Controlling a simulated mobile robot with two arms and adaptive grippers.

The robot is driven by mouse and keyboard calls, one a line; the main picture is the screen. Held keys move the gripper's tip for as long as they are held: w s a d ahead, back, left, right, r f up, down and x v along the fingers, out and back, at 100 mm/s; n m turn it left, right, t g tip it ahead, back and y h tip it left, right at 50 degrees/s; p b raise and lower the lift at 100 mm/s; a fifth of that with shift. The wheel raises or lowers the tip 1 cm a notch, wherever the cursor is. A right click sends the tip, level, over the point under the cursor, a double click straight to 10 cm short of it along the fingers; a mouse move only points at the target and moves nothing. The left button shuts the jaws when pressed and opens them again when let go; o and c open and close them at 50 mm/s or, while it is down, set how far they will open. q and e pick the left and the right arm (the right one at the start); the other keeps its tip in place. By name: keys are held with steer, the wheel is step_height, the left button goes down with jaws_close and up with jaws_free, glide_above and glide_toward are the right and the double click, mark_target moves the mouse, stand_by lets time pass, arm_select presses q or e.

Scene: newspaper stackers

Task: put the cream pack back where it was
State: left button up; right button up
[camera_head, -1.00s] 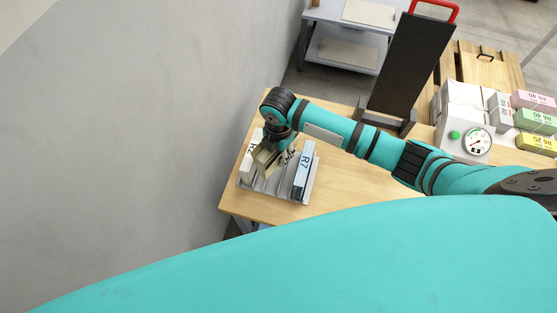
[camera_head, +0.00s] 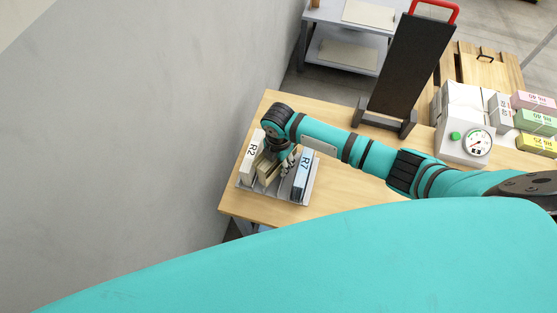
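The cream pack (camera_head: 268,171) stands in a grey slotted rack (camera_head: 297,200) on the wooden table, between a white pack marked R2 (camera_head: 251,158) and a pale blue pack marked R7 (camera_head: 303,174). My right gripper (camera_head: 284,163) comes down from above at the cream pack and appears shut on it. The fingertips are small and partly hidden by the gripper body and the pack. Whether the pack's bottom touches the rack floor is hidden. My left gripper is not in view.
A grey wall (camera_head: 130,130) runs close along the left of the table (camera_head: 345,180). A dark upright panel with a red handle (camera_head: 410,65) stands behind my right arm. A white scale with a dial (camera_head: 463,140) and pink, green and yellow packs are at the right.

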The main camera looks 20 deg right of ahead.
steer(key=shift+o, duration=0.2)
steer(key=shift+r, duration=0.5)
step_height(320, 180, up, 12)
steer(key=shift+f, duration=0.2)
stand_by(0.3)
